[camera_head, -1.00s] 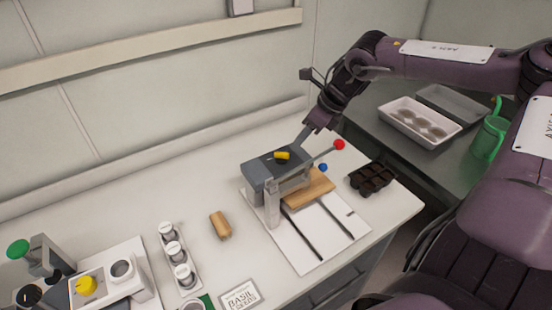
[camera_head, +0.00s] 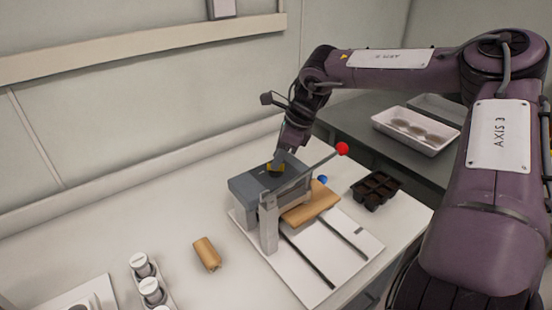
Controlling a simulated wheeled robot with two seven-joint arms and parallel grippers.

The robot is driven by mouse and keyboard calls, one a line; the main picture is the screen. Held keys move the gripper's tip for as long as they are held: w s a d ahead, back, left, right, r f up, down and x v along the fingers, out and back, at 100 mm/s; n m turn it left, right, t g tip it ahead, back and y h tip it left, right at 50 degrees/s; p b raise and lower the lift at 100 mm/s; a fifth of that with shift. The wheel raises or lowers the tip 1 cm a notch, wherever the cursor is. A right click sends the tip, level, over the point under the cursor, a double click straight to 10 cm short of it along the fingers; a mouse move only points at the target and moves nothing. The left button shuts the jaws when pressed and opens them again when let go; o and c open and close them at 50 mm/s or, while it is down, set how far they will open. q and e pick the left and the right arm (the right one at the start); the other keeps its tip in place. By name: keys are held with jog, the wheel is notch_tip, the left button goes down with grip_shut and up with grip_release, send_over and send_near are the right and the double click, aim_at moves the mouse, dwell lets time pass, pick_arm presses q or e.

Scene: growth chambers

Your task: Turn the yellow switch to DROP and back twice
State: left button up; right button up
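The yellow switch (camera_head: 275,168) sits on a black round dial on top of the grey box of a press-like device (camera_head: 246,188). My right gripper (camera_head: 279,160) points down at the switch from behind, with its fingertips at or right beside the yellow knob. Its fingers overlap and are small here, so I cannot tell whether they are closed on the knob. The lettering around the dial is too small to read. My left gripper is not in view.
The device has a lever with a red ball (camera_head: 342,149), a blue knob (camera_head: 322,180) and a wooden block (camera_head: 312,206) on a white base plate (camera_head: 350,232). A dark seed tray (camera_head: 376,188) stands to the right.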

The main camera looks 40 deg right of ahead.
jog(key=shift+w+a+f, duration=0.15)
jog(key=shift+w+f, duration=0.1)
jog(key=shift+f, duration=0.4)
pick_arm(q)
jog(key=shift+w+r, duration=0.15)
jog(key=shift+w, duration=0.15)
pick_arm(e)
jog(key=shift+f, duration=0.15)
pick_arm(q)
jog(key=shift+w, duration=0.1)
pick_arm(e)
grip_shut()
